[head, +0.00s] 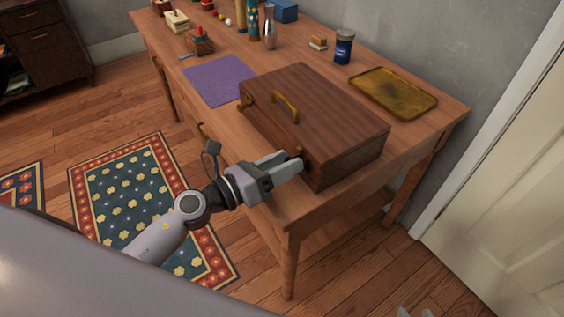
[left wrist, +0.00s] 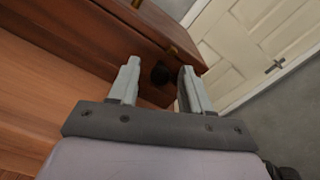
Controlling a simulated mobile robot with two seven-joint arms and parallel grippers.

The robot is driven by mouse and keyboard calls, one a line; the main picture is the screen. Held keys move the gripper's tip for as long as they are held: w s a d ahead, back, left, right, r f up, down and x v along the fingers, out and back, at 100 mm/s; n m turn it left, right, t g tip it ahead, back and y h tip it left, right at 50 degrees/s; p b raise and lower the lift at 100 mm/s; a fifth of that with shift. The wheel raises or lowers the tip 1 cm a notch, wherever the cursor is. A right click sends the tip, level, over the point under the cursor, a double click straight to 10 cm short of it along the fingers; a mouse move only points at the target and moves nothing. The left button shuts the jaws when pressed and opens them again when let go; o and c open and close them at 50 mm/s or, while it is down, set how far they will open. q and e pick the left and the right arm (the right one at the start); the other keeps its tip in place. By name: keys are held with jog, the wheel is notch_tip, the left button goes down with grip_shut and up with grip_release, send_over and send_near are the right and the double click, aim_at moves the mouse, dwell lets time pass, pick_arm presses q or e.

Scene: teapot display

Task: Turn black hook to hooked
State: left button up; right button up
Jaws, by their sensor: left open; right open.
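A closed dark wooden box (head: 335,125) stands on the table, with a brass handle (head: 285,107) on it and a brass fitting (head: 245,101) at its far left corner. My left gripper (head: 296,161) is at the box's near front end, its fingers open and pointing at the front face. In the left wrist view, a small dark round part, likely the black hook (left wrist: 160,74), shows on the box face between the two fingers (left wrist: 157,78). Its exact shape and turn cannot be told. In the head view the fingers mostly hide it. My right gripper (head: 415,312) just shows at the bottom edge, away from the box.
The wooden table (head: 440,112) also holds a purple cloth (head: 218,80), a brass tray (head: 395,92), a blue can (head: 343,46) and several small items at the back. A patterned rug (head: 150,200) lies on the floor. A white door (head: 510,190) is at the right.

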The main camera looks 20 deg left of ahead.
pick_arm(q)
grip_shut()
pick_arm(e)
jog(key=shift+s, duration=0.1)
